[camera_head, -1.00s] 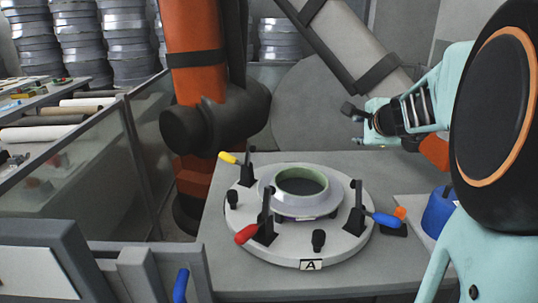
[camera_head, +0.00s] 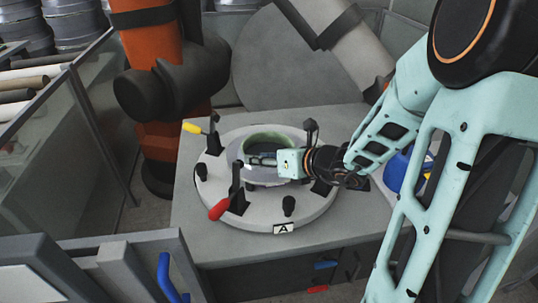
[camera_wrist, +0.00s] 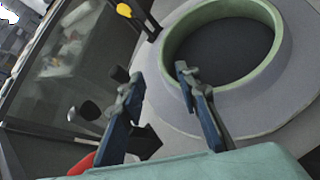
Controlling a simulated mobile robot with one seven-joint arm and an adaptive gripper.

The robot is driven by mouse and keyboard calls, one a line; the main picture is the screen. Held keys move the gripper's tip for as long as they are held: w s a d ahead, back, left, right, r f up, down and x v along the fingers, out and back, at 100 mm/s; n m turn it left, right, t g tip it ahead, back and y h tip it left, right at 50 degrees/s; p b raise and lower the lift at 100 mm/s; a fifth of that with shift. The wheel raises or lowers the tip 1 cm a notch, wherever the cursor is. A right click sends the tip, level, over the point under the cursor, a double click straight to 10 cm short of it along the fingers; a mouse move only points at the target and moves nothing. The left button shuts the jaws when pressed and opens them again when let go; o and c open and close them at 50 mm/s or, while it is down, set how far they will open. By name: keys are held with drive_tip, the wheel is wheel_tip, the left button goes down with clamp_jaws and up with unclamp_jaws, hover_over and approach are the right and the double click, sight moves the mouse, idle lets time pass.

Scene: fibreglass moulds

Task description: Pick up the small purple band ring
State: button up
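A round mould piece with a green rim (camera_head: 268,140) and a pale grey-lilac flange sits in the middle of the round grey fixture plate marked A (camera_head: 240,203). In the wrist view the green rim (camera_wrist: 175,35) lies beyond and to the right of my fingers. I cannot make out a clearly purple ring in either view. My gripper (camera_wrist: 155,83) is open and empty, its two dark fingers well apart. In the head view my gripper (camera_head: 251,162) is over the plate, in front of the green-rimmed piece, and my wrist hides part of its right side.
Clamps with a yellow handle (camera_head: 192,127) and a red handle (camera_head: 218,209) stand up from the plate. A blue container (camera_head: 405,169) stands at the right, partly behind my arm. The grey bench (camera_head: 225,245) is bare at the front. A glass-panelled barrier (camera_head: 60,135) stands at the left.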

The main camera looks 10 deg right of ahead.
drive_tip(key=shift+d+b+x, duration=0.2)
drive_tip(key=shift+b+x, duration=0.3)
drive_tip(key=shift+x, duration=2.95)
drive_tip(key=shift+w, duration=0.15)
drive_tip(key=shift+c, duration=0.4)
clamp_jaws()
